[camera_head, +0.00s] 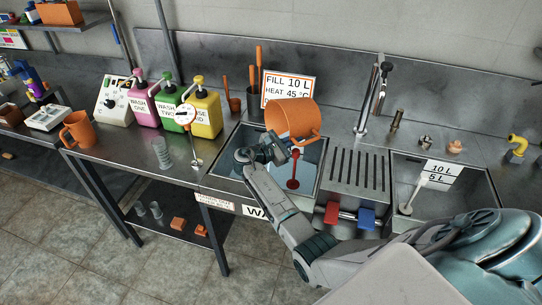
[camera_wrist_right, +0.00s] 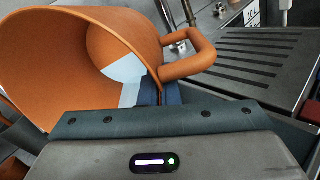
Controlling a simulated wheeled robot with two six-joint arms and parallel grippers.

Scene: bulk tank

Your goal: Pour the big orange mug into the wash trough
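The big orange mug (camera_head: 291,120) is held above the wash trough (camera_head: 227,186), tilted with its mouth tipped to one side. My right gripper (camera_head: 272,152) is at the mug's near side. In the right wrist view the mug (camera_wrist_right: 40,70) fills the left half, and its handle (camera_wrist_right: 192,62) reaches right, next to my dark fingers (camera_wrist_right: 160,94). The trough holds bluish water (camera_head: 312,172). My left gripper is out of view.
A red plug-like thing (camera_head: 293,183) stands in the trough under the mug. A slotted drainer (camera_head: 358,172) and second basin (camera_head: 478,190) lie right.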

